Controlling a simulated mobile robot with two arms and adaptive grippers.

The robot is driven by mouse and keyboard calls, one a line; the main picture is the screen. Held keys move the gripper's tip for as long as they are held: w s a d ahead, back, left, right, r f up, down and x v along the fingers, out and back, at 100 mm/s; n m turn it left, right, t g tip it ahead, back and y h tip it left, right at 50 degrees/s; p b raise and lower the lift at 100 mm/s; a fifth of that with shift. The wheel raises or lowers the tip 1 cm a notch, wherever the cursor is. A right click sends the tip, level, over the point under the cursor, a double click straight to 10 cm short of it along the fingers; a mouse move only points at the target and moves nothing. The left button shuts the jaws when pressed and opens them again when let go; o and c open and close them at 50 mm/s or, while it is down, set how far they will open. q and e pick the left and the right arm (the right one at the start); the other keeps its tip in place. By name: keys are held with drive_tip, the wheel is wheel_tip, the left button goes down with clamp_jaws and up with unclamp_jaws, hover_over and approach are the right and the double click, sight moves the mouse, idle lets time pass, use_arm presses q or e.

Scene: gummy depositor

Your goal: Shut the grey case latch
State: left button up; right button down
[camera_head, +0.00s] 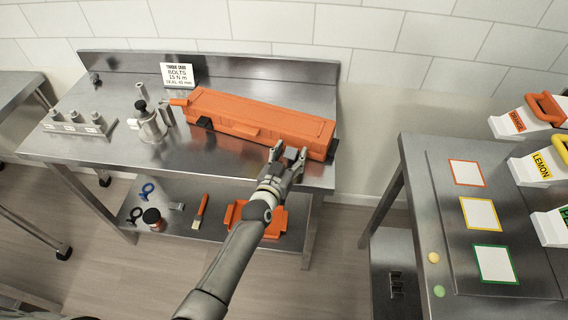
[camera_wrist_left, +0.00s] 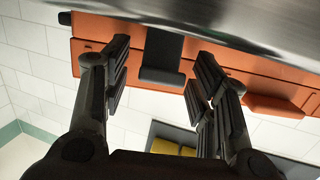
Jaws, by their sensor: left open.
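A long orange case (camera_head: 258,115) lies closed on the steel workbench, with an orange handle on its front. A dark grey latch (camera_wrist_left: 163,55) shows on the case's front in the left wrist view. My left gripper (camera_head: 288,154) is open at the right part of the case front. In the wrist view its fingers stand on either side of this latch, with gaps to it. My gripper hides this latch in the head view; I cannot tell if it is fully shut. A second dark latch (camera_head: 204,123) sits towards the case's left end. My right gripper is not in view.
A bolt sign (camera_head: 179,76), a metal fixture (camera_head: 150,122) and a block with several bolts (camera_head: 80,124) stand left on the bench. The lower shelf holds small tools and an orange box (camera_head: 277,222). Another steel table (camera_head: 446,235) with coloured squares and bins stands right.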

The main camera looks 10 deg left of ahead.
use_arm(q)
drive_tip(key=v, duration=1.1)
drive_tip(key=shift+s, duration=0.3)
drive_tip(key=shift+a, duration=0.1)
drive_tip(key=shift+t, duration=0.6)
drive_tip(key=b+x, duration=0.2)
drive_tip(key=x, duration=0.1)
drive_tip(key=f+b+x, duration=0.1)
drive_tip(key=x, duration=0.3)
drive_tip(key=b+x, duration=0.2)
drive_tip(key=x, duration=0.1)
drive_tip(key=shift+w+f+b, duration=0.25)
drive_tip(key=shift+f+b, duration=0.05)
drive_tip(key=shift+c, duration=0.2)
